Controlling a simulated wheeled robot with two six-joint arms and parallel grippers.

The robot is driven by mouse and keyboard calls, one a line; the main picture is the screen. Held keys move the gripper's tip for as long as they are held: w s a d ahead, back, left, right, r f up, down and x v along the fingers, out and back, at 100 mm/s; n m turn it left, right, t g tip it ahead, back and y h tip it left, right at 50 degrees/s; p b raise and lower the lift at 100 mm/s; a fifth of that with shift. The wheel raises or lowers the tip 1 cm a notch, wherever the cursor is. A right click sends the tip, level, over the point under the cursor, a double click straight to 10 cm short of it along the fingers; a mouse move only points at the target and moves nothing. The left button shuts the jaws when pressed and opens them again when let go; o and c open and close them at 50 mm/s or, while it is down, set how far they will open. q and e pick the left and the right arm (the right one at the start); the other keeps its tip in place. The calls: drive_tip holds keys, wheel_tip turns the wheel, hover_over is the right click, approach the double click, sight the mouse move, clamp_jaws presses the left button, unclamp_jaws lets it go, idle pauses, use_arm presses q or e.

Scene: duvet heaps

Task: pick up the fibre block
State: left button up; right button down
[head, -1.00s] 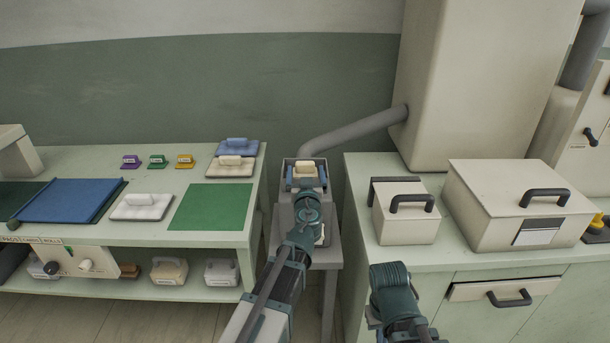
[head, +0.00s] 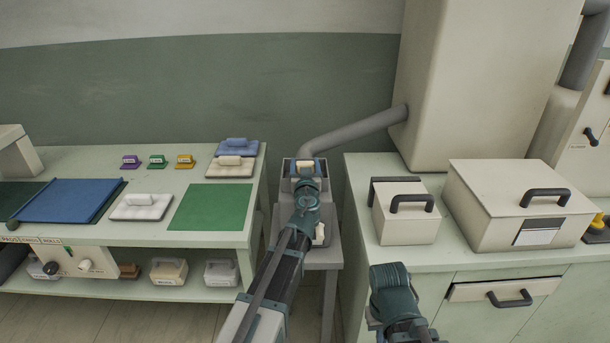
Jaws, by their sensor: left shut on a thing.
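A small cream fibre block (head: 305,164) sits at the grey machine on the stand between the two benches. My left gripper (head: 305,170) is shut on the block, with a blue-grey finger on each side of it. My left wrist hides the block's lower part, so I cannot tell whether it still touches the machine. My right arm (head: 392,295) shows at the bottom, right of centre; its fingertips are not in view.
The grey machine (head: 287,222) stands in a narrow gap. The right bench holds lidded boxes (head: 408,222). A grey pipe (head: 350,130) slopes behind my left gripper.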

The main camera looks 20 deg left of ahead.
use_arm(q)
drive_tip(key=c, duration=0.4)
drive_tip(key=shift+r, duration=0.1)
